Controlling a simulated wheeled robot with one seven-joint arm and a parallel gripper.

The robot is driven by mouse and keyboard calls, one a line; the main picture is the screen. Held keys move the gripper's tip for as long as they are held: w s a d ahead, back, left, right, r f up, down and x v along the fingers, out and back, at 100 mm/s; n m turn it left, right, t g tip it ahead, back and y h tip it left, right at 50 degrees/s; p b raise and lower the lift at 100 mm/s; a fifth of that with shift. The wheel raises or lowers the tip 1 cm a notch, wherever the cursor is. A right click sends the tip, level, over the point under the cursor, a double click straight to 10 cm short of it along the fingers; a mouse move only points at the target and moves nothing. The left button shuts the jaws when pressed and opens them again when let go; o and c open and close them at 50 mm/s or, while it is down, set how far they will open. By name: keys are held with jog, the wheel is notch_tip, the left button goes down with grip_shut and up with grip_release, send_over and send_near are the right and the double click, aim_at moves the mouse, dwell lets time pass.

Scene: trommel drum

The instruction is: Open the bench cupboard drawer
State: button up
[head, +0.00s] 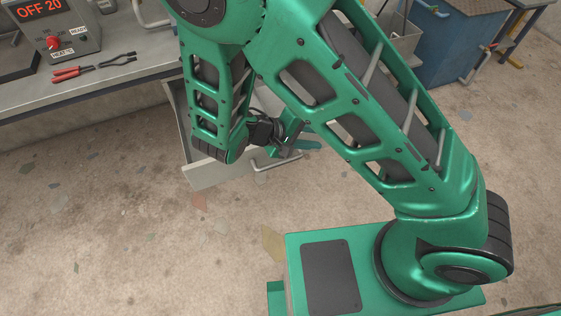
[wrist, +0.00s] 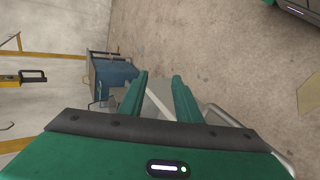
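The bench cupboard drawer (head: 214,174) stands pulled out from under the bench in the head view. Its grey front panel faces the open floor, and part of its inside shows. Its bar handle (head: 278,164) is on the front panel; the handle also shows right of the fingers in the wrist view (wrist: 236,121). My gripper (head: 299,139) is at the drawer's front, close to the handle, partly hidden by my arm. In the wrist view its fingers (wrist: 160,90) are apart, with a pale grey edge between them. The handle is outside the fingers. Whether they touch the drawer is unclear.
The bench top (head: 120,88) at upper left carries a control box (head: 62,30) reading OFF 20 and red-handled pliers (head: 72,73). A blue cabinet (head: 445,45) stands at the upper right. The floor in front of the drawer is clear.

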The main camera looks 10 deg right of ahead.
aim_at(280, 163)
jog(key=s+a+f+n+t+y, duration=0.1)
jog(key=s+a+f+n+t, duration=0.4)
jog(key=a, duration=0.3)
jog(key=s+a+f+n+t+y, duration=0.2)
jog(key=s+a+f+n+t, duration=0.15)
jog(key=a+f+t, duration=0.3)
jog(key=shift+n+g, duration=0.25)
jog(key=shift+g, duration=0.1)
jog(key=x, duration=0.7)
jog(key=a+x, duration=0.1)
jog(key=x, duration=0.3)
jog(key=shift+w+f, duration=0.2)
grip_shut()
